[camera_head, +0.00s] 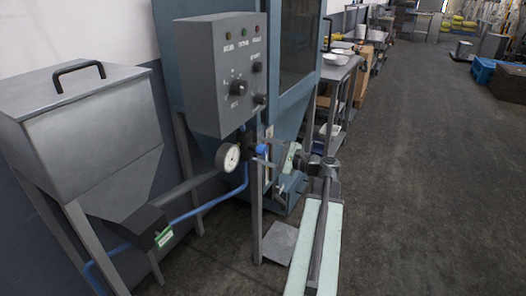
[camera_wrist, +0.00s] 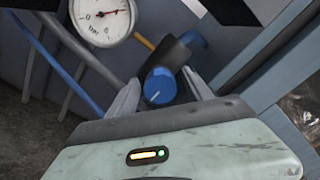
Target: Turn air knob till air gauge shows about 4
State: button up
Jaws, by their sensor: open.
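The air knob (camera_wrist: 160,86) is blue with a pale line on its face. It sits between the two fingers of my gripper (camera_wrist: 161,76) in the wrist view. The fingers are open, one on each side, with a visible gap to the knob. The air gauge (camera_wrist: 101,18) is a round white dial at the top left of the wrist view, cut by the frame edge. The gauge also shows in the head view (camera_head: 228,156).
A grey control box (camera_head: 222,75) with lamps and dials hangs above the gauge. A blue hose (camera_head: 215,204) runs below it. A grey hopper (camera_head: 85,115) stands at the left.

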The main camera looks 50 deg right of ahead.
jog(key=v, duration=0.7)
jog(key=shift+s, duration=0.4)
jog(key=shift+d, duration=0.1)
